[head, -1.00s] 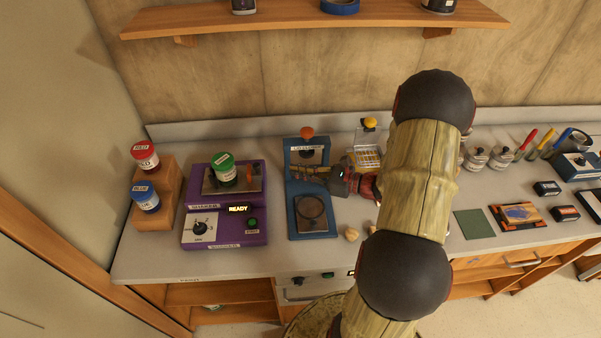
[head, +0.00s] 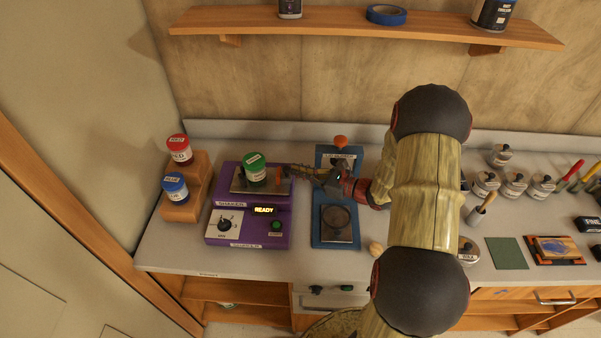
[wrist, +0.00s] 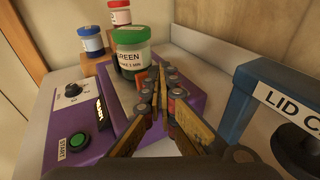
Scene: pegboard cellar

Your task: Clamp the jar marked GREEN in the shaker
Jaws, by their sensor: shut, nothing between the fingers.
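The GREEN jar (head: 255,168), with a green lid, stands upright on the plate of the purple shaker (head: 291,206). Its label also shows in the wrist view (wrist: 131,57). An orange clamp part (head: 278,175) stands beside the jar on its right. The shaker's display reads READY. My gripper (head: 290,168) is shut and empty, with its fingertips close to the orange part at the shaker's right side. In the wrist view the fingers (wrist: 158,75) come together in front of the orange part, partly hiding it; I cannot tell whether they touch it.
RED (head: 180,150) and BLUE (head: 175,187) jars stand on a wooden step block (head: 197,198) at the left. The blue lid press (head: 318,235) stands right of the shaker. Several small jars and tools fill the bench's right side. A shelf (head: 340,27) runs above.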

